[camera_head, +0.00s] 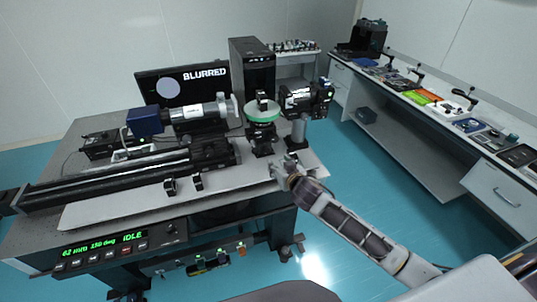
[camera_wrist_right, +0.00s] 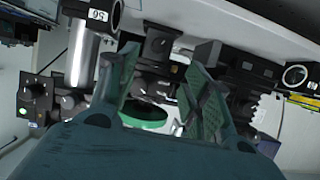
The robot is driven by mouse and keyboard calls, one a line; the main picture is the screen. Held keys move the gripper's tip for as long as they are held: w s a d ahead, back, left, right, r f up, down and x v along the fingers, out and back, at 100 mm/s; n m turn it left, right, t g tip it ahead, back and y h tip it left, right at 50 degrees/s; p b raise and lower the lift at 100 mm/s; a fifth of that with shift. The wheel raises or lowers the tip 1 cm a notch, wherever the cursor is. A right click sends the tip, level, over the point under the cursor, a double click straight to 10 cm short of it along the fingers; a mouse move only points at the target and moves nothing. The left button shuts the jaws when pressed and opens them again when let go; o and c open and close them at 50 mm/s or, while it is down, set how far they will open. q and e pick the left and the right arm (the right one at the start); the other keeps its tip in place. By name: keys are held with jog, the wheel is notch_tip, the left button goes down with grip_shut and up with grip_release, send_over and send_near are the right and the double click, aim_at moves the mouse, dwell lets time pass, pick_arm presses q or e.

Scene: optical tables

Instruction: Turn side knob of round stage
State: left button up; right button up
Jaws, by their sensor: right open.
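The round stage has a green disc top (camera_head: 262,115) on a dark mount, standing near the right end of the optical table. Part of the green disc also shows between my fingers in the right wrist view (camera_wrist_right: 143,114). My left gripper is not in view.
A dark camera-like unit (camera_head: 306,98) on a post stands right of the stage. A silver cylinder (camera_head: 196,117) and a long black rail (camera_head: 110,182) lie to the left. A monitor (camera_head: 182,84) reads "BLURRED"; the front panel (camera_head: 105,249) reads "IDLE". A side bench (camera_head: 430,125) stands right.

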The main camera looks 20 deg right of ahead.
aim_at(267, 152)
jog(key=shift+w, duration=0.1)
jog(key=shift+p+x, duration=1.05)
jog(key=shift+x, duration=5.8)
jog(key=shift+f, duration=0.1)
jog(key=c, duration=1)
